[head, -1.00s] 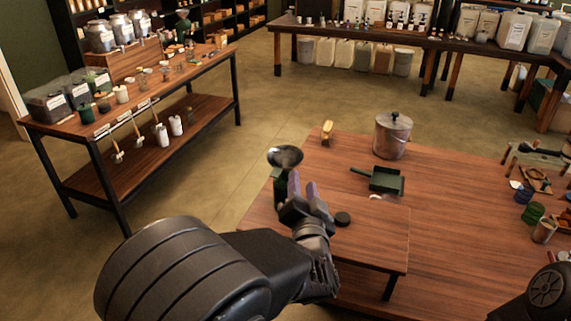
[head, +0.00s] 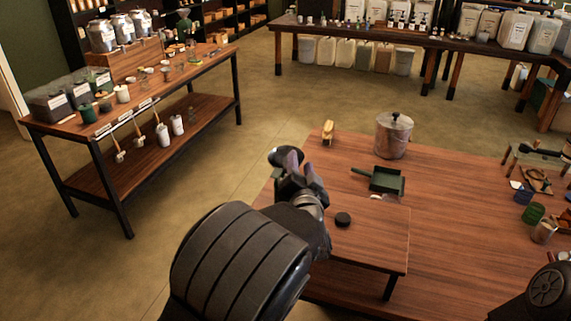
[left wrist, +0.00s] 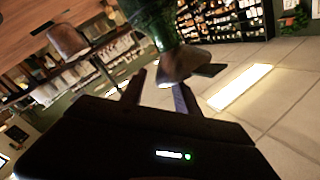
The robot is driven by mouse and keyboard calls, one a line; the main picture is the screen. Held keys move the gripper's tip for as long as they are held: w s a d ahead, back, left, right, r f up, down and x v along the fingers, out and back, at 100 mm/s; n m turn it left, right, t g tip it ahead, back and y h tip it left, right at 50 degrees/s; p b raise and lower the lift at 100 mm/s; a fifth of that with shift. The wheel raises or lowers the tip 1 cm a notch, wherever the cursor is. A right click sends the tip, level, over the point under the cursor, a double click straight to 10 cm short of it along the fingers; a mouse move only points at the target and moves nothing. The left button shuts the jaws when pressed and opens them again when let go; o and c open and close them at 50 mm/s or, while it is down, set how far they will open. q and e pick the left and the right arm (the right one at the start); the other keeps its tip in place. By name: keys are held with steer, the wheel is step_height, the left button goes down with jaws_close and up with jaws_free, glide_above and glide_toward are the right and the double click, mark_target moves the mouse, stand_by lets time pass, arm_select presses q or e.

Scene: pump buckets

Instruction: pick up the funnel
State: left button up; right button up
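The funnel (head: 281,156) is dark and metallic, with its wide mouth up, at the near left corner of the wooden table. My left gripper (head: 293,158) is right at it and hides part of it. In the left wrist view the picture is turned over: the funnel (left wrist: 184,64) sits on a green glass bottle (left wrist: 152,20). There the left fingers (left wrist: 160,82) are spread apart with the funnel just ahead of the tips; whether they touch it I cannot tell. The bottle is mostly hidden in the head view. My right gripper is out of view.
On the table (head: 450,230) are a lidded metal pot (head: 393,135), a green dustpan (head: 386,180), a black round cap (head: 343,219) and a brush (head: 328,131). Small tools and jars crowd the right edge. Open floor lies left of the table.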

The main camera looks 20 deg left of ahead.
mark_target(300, 160)
arm_select(q)
steer(key=x, duration=0.3)
steer(key=shift+w+a, duration=0.1)
steer(key=shift+w, duration=0.05)
steer(key=shift+c, duration=0.6)
jaws_close()
